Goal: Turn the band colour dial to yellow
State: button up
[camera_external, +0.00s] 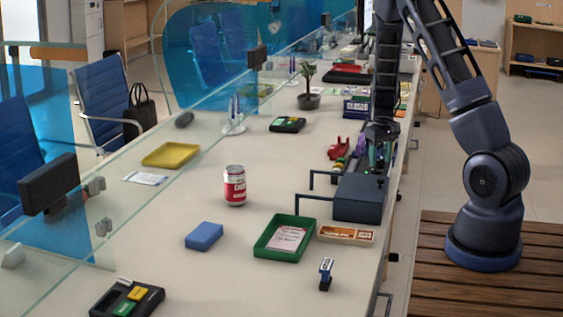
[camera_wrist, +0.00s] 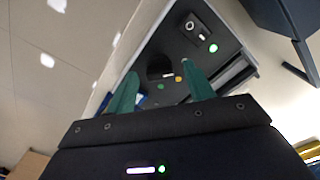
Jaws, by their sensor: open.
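My gripper (camera_wrist: 159,70) is open, its two green fingers apart and empty, over a dark panel (camera_wrist: 205,68). A dark round knob (camera_wrist: 160,66), which looks like the band colour dial, shows between the fingertips. An orange-yellow dot (camera_wrist: 178,79) lies at its lower right and a green dot (camera_wrist: 160,86) just below it. The knob's pointing direction is too small to tell, and I cannot tell whether the fingers touch anything. In the external view my gripper (camera_external: 381,150) points down behind a dark box (camera_external: 358,200), and the dial is hidden there.
A switch plate (camera_wrist: 191,26) and a lit green lamp (camera_wrist: 213,48) are on the same panel. On the counter stand a green tray (camera_external: 263,250), a wooden tray (camera_external: 345,235), a stamp (camera_external: 325,274) and a red can (camera_external: 235,186). A red tape dispenser (camera_external: 338,149) is close by.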

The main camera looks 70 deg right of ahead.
jog(key=c, duration=1)
jog(key=shift+m, duration=0.4)
jog(key=m, duration=0.4)
jog(key=shift+m, duration=0.3)
jog(key=m, duration=0.4)
jog(key=shift+m, duration=0.3)
jog(key=o, duration=1)
